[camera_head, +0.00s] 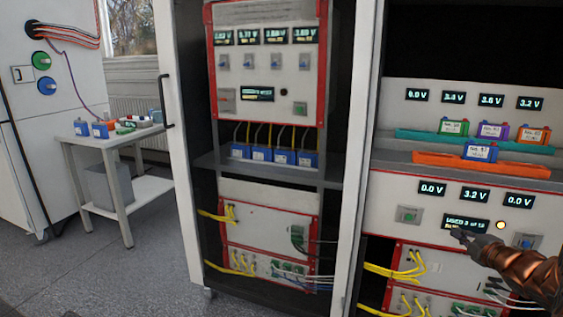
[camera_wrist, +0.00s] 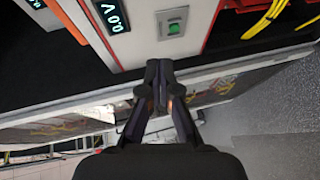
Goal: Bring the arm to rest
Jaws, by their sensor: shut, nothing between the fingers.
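My gripper (camera_head: 460,234) is at the right in the head view, in front of the lower panel of the right cabinet, close to its wide display (camera_head: 466,226). My arm reaches in from the right edge. In the wrist view my gripper (camera_wrist: 161,66) is shut with its fingertips together and nothing between them. Beyond the fingertips, a green button (camera_wrist: 174,28) on the panel shows in the wrist view. Whether the fingertips touch the panel cannot be told.
An orange tray (camera_head: 440,164) holds a blue battery (camera_head: 480,151). A teal tray (camera_head: 420,135) behind it holds green, purple and orange batteries. Yellow cables (camera_head: 400,268) hang below the panel. A side table (camera_head: 140,190) stands at left. The floor (camera_head: 110,275) in front is clear.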

